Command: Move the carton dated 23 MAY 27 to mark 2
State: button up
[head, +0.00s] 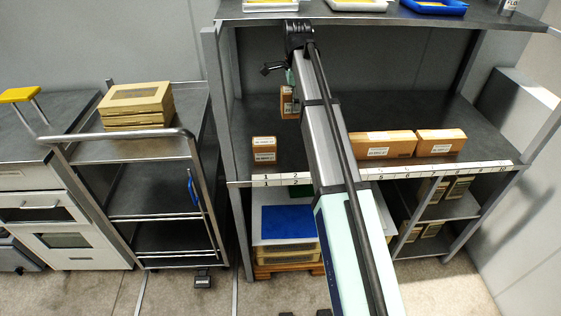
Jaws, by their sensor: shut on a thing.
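My gripper (288,80) is over the back left of the middle shelf, partly hidden by my arm. It is shut on a brown carton (288,103) with a white label, which hangs below it; whether the carton touches the shelf is unclear. Another brown carton (264,150) stands near the shelf's left front. To the right of my arm, a long brown carton or row of cartons (383,145) and another carton (441,142) stand near the front. The dates on the labels are too small to read. A white strip (470,169) with numbered marks runs along the shelf's front edge.
The shelf (485,130) has free room behind the right cartons and between the left carton and my arm. An upper shelf (340,17) overhangs it with trays. A trolley (90,150) with stacked boxes (137,103) stands at left. A blue-topped stack (288,222) is below.

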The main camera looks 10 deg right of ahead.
jog(key=shift+d+f, duration=0.15)
jog(key=shift+f, duration=0.2)
notch_tip(320, 180, down, 19)
jog(key=p, duration=0.4)
jog(key=shift+f+p, duration=0.15)
jog(key=shift+p, duration=0.2)
jog(key=shift+f, duration=0.2)
jog(key=o, duration=1.3)
jog(key=shift+c, duration=0.2)
jog(key=shift+r, duration=0.1)
notch_tip(320, 180, up, 12)
jog(key=b, duration=0.3)
jog(key=shift+r, duration=0.1)
